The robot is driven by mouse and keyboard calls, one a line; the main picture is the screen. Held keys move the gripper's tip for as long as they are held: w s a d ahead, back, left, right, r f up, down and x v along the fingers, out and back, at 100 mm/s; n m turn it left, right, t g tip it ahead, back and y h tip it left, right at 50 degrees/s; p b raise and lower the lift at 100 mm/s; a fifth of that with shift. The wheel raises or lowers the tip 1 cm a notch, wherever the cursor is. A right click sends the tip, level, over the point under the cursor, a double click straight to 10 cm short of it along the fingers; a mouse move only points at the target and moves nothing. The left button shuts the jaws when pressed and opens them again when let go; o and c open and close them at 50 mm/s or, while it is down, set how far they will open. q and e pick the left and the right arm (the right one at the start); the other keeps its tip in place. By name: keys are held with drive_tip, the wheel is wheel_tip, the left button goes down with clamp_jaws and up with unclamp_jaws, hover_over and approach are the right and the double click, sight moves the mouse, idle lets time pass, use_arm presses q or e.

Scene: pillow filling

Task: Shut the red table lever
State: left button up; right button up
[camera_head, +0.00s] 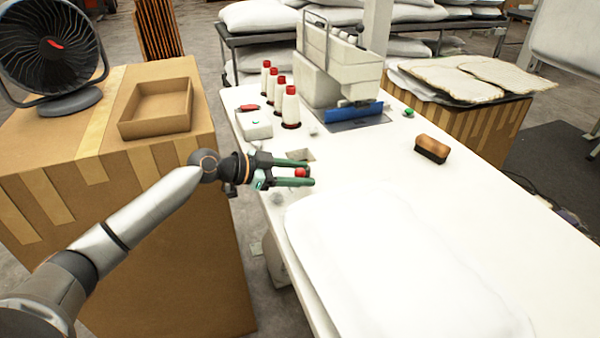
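My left gripper (311,172) reaches in from the left over the near left edge of the white table. Its two green fingers are apart. A round red knob (300,173), which looks like the end of the red table lever, shows between the fingers, near their tips. Gaps seem to show between knob and fingers; I cannot tell whether either finger touches it. The lever's shaft and base are hidden. A dark square opening (302,155) in the tabletop lies just behind the gripper. My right gripper is not in view.
A white pillow (375,255) lies on the table (520,222) close to the gripper. Several red-capped thread cones (291,108), a small white box (255,124) with a red part and a sewing machine (340,70) stand behind. A brush (432,148) lies right. A cardboard tray (157,125) sits left.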

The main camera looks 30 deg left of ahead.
use_arm(q)
clamp_jaws()
idle(1.1)
